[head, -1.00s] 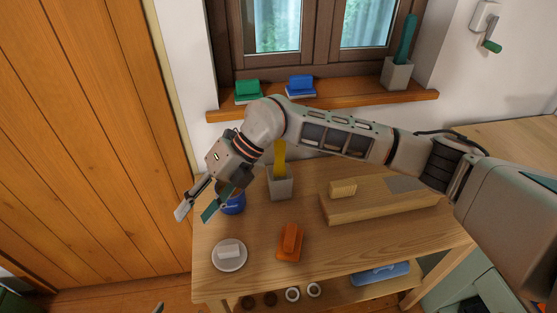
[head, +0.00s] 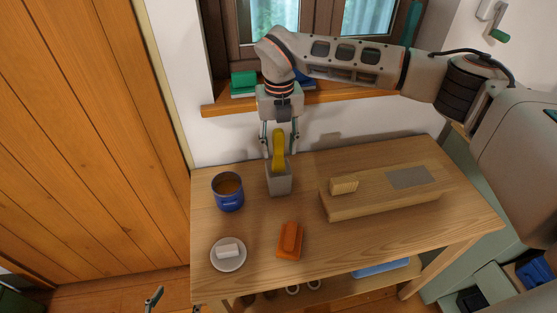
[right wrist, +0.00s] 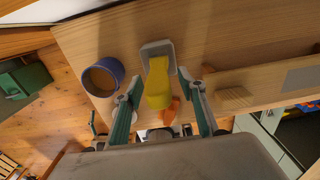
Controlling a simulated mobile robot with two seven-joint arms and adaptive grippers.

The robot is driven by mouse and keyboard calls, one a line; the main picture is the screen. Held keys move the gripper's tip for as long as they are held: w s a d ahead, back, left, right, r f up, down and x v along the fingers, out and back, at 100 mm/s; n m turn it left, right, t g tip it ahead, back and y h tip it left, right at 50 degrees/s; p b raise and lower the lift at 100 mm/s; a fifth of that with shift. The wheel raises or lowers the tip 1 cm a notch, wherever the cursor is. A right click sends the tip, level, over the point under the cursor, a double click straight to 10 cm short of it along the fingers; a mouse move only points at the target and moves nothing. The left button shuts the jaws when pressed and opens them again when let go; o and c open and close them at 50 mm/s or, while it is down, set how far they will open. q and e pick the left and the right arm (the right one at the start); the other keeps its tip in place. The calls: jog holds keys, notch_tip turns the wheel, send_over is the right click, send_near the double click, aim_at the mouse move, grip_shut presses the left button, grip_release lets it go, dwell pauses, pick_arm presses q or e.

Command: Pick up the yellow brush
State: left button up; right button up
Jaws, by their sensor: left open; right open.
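The yellow brush (head: 279,152) stands upright, handle up, in a grey square holder (head: 279,183) at the back of the wooden table. My right gripper (head: 280,147) points down from above, open, with one finger on each side of the brush handle. In the right wrist view the brush (right wrist: 158,82) lies between the two spread fingers (right wrist: 164,100), with a gap on both sides. The holder (right wrist: 157,49) shows beyond it. Only a small part of my left gripper (head: 154,298) shows at the bottom edge of the head view, away from the brush.
A blue mug (head: 229,196) stands left of the holder. The window sill (head: 222,110) is behind.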

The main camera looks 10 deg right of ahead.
aim_at(278, 157)
jog(key=f, duration=0.5)
jog(key=shift+w+p, duration=0.3)
jog(key=shift+r, duration=0.1)
grip_shut()
jog(key=shift+r, duration=0.1)
